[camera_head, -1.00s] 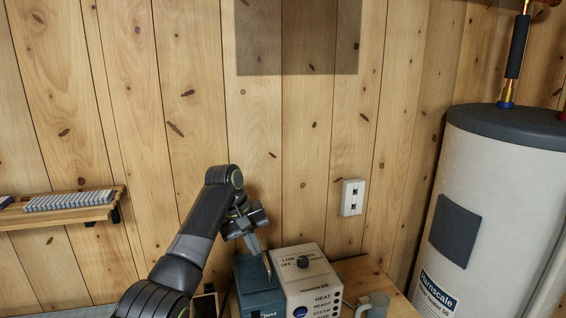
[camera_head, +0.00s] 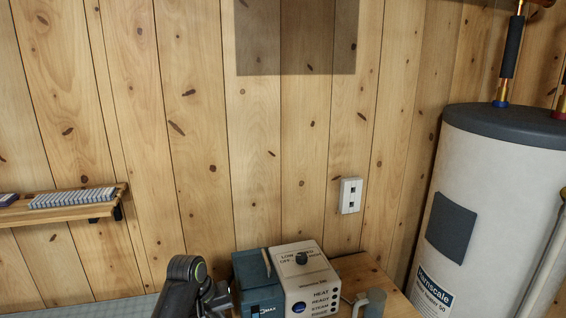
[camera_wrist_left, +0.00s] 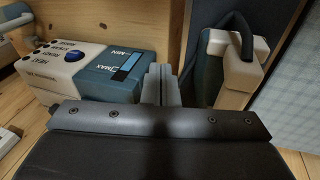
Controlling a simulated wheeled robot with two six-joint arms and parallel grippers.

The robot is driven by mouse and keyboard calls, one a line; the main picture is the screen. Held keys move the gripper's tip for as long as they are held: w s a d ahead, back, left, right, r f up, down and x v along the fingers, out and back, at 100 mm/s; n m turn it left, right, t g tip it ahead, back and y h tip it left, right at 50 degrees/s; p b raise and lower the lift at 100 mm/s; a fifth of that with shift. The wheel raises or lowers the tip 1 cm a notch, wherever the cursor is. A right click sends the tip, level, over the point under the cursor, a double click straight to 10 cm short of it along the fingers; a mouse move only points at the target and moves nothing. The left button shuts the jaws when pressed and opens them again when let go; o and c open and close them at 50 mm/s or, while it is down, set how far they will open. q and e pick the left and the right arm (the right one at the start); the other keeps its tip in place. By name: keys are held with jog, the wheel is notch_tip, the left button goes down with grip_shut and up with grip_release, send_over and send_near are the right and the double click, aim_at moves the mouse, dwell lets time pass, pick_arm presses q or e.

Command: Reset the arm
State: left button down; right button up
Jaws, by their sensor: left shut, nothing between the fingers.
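My left arm shows in the head view at the bottom centre-left, low and folded, with its fingers out of sight there. In the left wrist view my left gripper (camera_wrist_left: 161,84) is shut and empty, its two fingers together in the middle of the picture. A white and blue steam unit stands just beyond and left of the fingers; its white body (camera_head: 307,272) carries a dark knob and its blue tank (camera_head: 256,285) sits to the left. The tank also shows in the left wrist view (camera_wrist_left: 108,68), with MAX and MIN marks. My right gripper is not in view.
A beige and dark object (camera_wrist_left: 238,70) with a dark hose lies close right of the fingers. A wall shelf (camera_head: 60,212) is at left, a water heater (camera_head: 490,200) at right.

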pick_arm(q)
jog(key=shift+y, duration=0.4)
jog(key=s+a+f, duration=0.1)
jog(key=s+f, duration=0.1)
jog(key=s, duration=0.1)
jog(key=s+a+f, duration=0.2)
jog(key=s, duration=0.1)
jog(key=s+a+f, duration=0.2)
jog(key=shift+s+f, duration=0.35)
jog(key=shift+s, duration=0.05)
jog(key=s+a+r+m+t+y, duration=0.15)
jog(key=s+a, duration=0.35)
jog(key=s, duration=1)
jog(key=s+a+m+y, duration=0.15)
jog(key=s+a, duration=0.35)
jog(key=s, duration=1)
notch_tip(320, 180, down, 28)
jog(key=a+n+g+b, duration=0.1)
jog(key=b, duration=0.2)
jog(key=s+d+f+g+b, duration=0.1)
jog(key=s+f+b, duration=0.1)
jog(key=s+f, duration=1.3)
notch_tip(320, 180, down, 3)
jog(key=shift+s, duration=0.2)
jog(key=shift+g, duration=0.25)
